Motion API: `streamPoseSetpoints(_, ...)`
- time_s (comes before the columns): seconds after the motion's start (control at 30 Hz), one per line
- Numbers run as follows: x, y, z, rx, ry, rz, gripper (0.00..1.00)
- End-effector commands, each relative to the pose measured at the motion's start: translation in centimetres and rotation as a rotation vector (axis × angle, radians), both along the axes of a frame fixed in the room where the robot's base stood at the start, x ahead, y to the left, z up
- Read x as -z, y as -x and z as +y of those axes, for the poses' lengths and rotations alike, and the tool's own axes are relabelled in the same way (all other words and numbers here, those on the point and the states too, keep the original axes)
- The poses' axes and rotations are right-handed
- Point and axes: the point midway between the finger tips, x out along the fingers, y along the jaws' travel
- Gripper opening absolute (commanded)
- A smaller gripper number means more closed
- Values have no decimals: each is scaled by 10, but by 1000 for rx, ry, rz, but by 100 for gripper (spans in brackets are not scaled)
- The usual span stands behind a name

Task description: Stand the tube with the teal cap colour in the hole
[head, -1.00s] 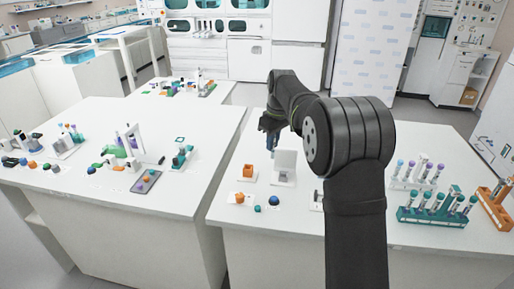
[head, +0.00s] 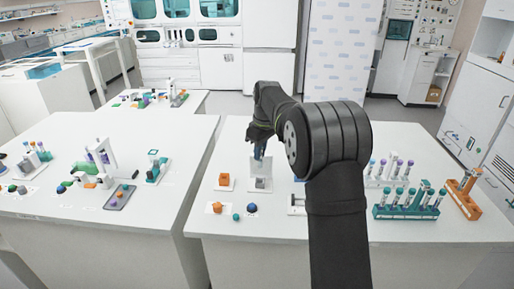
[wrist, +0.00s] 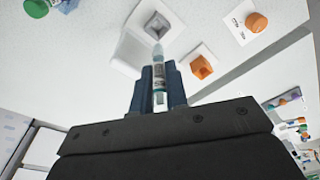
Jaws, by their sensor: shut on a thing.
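My gripper (wrist: 158,90) is shut on a clear tube (wrist: 159,73) with a pale label. A teal band shows on the tube between the fingers, and its pointed end sticks out beyond them. In the wrist view this tip appears over the edge of a white holder (wrist: 130,48) with a grey square block (wrist: 157,22). In the head view my gripper (head: 259,150) is above and behind the same white holder (head: 254,168). Its grey block (head: 260,184) sits at the front. The tube is hard to make out there, and whether its tip touches the holder cannot be told.
An orange box (head: 225,180) stands left of the holder. An orange knob (head: 216,207), a teal ball (head: 236,217) and a blue ball (head: 252,208) lie in front. A teal rack (head: 405,213) of tubes and an orange rack (head: 462,200) stand at the right.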

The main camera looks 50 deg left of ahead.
Motion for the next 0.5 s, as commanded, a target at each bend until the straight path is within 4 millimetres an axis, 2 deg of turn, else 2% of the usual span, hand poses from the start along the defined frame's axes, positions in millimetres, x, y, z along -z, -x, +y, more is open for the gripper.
streamPoseSetpoints(0.5,40,1,0,0,2,2,1)
